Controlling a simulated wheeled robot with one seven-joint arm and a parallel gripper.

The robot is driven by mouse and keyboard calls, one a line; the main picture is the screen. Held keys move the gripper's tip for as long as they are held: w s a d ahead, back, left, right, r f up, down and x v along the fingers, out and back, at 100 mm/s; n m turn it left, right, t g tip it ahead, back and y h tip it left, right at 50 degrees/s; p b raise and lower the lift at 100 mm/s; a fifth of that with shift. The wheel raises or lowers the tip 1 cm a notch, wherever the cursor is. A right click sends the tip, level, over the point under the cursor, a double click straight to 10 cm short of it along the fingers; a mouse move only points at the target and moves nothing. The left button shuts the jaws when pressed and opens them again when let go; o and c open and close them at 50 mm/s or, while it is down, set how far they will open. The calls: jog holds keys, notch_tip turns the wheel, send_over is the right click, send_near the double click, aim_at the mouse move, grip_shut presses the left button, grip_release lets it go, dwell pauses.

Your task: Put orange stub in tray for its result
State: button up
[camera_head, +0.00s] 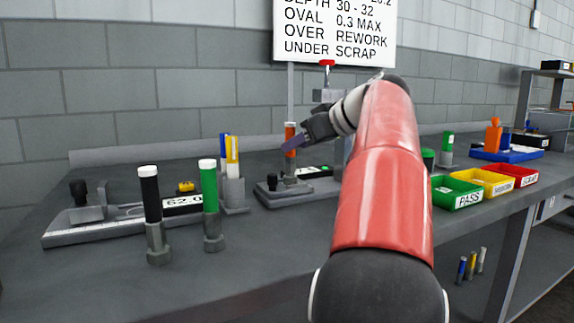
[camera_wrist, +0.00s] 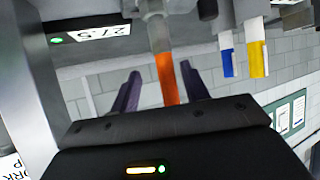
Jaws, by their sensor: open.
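The orange stub (camera_head: 290,138) stands upright in a gauge (camera_head: 285,190) on the bench. In the wrist view the stub (camera_wrist: 166,78) lies between the two purple fingers, with a gap on each side. My gripper (camera_head: 296,142) is open around it; the wrist view also shows the gripper (camera_wrist: 162,92). The gauge display (camera_wrist: 102,31) reads 27.5 in the wrist view. At the right stand the green PASS tray (camera_head: 457,197), the yellow REWORK tray (camera_head: 488,181) and the red tray (camera_head: 515,175), its label hard to read.
A wall sign (camera_head: 335,30) reads depth 30 - 32, oval 0.3 max, over rework, under scrap. A black stub (camera_head: 150,195) and a green stub (camera_head: 209,190) stand upright front left. A holder (camera_head: 234,193) with blue and yellow stubs stands left of the gauge.

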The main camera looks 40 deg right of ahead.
jog(key=x, duration=0.5)
jog(key=shift+s+a, duration=0.1)
jog(key=shift+a, duration=0.25)
jog(key=shift+r, duration=0.1)
grip_shut()
